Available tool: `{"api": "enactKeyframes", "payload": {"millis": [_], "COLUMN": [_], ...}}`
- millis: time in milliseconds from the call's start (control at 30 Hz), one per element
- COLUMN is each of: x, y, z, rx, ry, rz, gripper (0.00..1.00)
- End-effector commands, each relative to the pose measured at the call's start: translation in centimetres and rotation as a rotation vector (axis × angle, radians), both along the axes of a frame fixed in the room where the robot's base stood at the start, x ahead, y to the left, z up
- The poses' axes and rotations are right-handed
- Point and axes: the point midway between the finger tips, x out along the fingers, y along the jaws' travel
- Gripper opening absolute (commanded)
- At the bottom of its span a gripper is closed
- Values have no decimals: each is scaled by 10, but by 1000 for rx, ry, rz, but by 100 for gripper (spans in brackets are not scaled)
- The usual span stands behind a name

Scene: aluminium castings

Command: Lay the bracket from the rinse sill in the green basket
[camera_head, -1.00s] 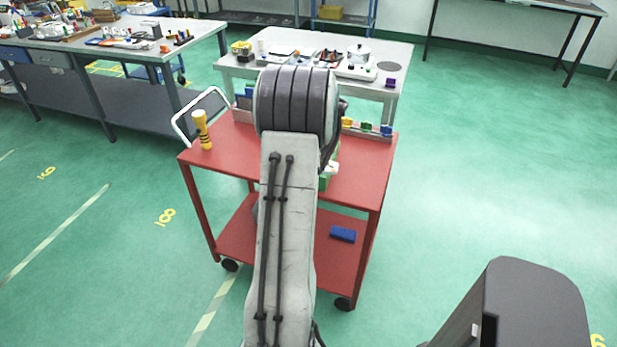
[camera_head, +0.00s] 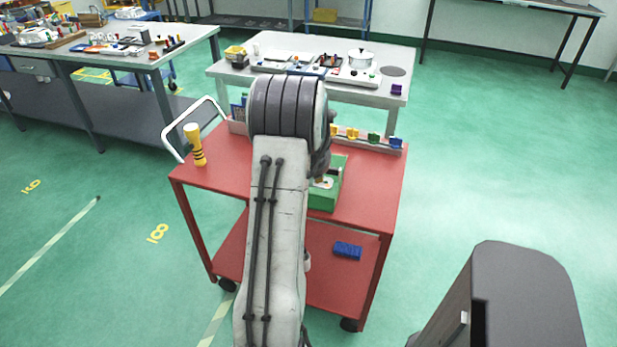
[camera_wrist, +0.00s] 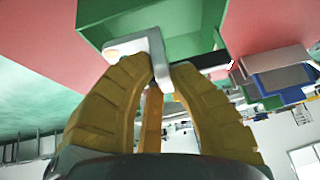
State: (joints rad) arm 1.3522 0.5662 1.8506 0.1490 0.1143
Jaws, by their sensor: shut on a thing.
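The green basket (camera_head: 324,197) stands on the red cart's top, partly hidden behind my arm. Its green wall also fills the top of the wrist view (camera_wrist: 190,20). My gripper (camera_wrist: 160,68) has its yellow fingers closed on a pale grey, angled bracket (camera_wrist: 155,45). The bracket overlaps the basket in the wrist view; I cannot tell whether it touches it. In the head view a small pale piece (camera_head: 323,183) shows at the basket, beside my arm, which hides the gripper's fingers.
The red cart (camera_head: 365,190) has a yellow-and-black handled tool (camera_head: 195,145) at its left and a rail with coloured clips (camera_head: 370,143) at its back. A blue block (camera_head: 347,251) lies on the lower shelf. A grey table (camera_head: 391,94) stands behind.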

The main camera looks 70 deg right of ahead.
Motion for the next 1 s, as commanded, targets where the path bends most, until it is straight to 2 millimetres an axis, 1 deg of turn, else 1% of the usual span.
{"api": "enactKeyframes", "payload": {"millis": [167,500,800,1000], "x": [-1,-11,-11,-11], "y": [0,0,0,0], "z": [-5,-41,-41,-46], "rx": [0,1,-1,-1], "ry": [0,2,1,1], "rz": [-2,-18,-19,-19], "gripper": [0,0,0,0]}}
